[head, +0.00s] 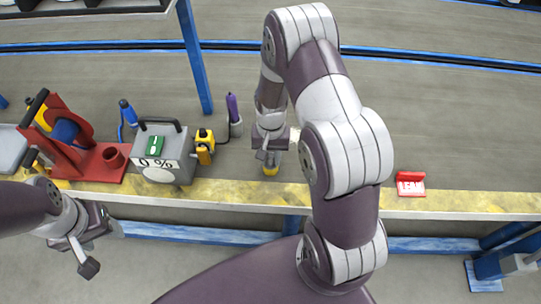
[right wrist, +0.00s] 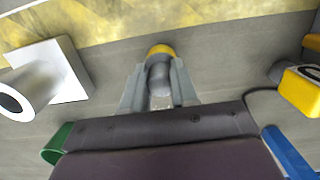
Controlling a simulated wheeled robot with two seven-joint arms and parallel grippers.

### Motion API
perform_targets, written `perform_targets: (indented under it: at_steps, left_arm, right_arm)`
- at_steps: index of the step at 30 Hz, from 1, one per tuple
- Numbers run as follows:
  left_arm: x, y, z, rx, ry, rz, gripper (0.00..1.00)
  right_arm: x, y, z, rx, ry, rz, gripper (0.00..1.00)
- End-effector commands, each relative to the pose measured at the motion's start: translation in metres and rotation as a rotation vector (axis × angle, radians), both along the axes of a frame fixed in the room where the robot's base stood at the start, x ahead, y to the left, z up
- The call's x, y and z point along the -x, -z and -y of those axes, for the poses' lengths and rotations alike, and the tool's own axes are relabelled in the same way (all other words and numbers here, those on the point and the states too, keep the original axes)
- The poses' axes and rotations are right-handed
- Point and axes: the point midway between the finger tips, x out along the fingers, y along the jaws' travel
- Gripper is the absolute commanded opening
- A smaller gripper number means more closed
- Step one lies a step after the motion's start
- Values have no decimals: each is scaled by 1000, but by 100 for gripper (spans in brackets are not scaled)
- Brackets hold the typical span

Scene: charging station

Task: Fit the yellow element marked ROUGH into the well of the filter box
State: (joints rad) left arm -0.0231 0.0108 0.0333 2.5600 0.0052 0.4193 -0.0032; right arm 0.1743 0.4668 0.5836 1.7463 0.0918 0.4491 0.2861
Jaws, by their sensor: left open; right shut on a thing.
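My right gripper (head: 270,153) is shut on a grey cylinder with a yellow end (right wrist: 160,52), upright or nearly so at the bench's front. The yellow end shows below the fingers in the head view (head: 270,170). I cannot read ROUGH on it. A grey box with a black handle, a green display and a "0 %" label (head: 165,175) stands to the left. I cannot tell whether it is the filter box; no well is visible. A yellow block with black parts (head: 204,150) is beside it. My left gripper (head: 92,252) is open and empty, in front of the bench.
A white square plate with a cylinder (right wrist: 75,62) is close beside the right gripper. A green object (right wrist: 58,143) and a purple cylinder (head: 233,108) stand nearby. A red stand (head: 95,165) is at the left, a red-and-white sign (head: 410,184) at the right. The bench right of my arm is mostly clear.

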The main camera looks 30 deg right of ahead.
Motion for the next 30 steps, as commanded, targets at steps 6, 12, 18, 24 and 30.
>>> perform_targets:
  at_steps: [6,12,18,24,30]
  left_arm:
    - [0,1,0,0,0,0,57]
    - [0,1,0,0,0,0,57]
    - [0,-9,0,0,0,0,57]
    - [0,-25,0,0,0,0,57]
    - [0,-32,0,0,0,0,57]
  right_arm:
    - [0,2,0,0,0,0,53]
    - [0,2,0,0,0,0,53]
    - [-3,-24,1,0,0,4,53]
    - [-8,-79,4,0,0,4,53]
    - [-11,-113,7,0,0,1,53]
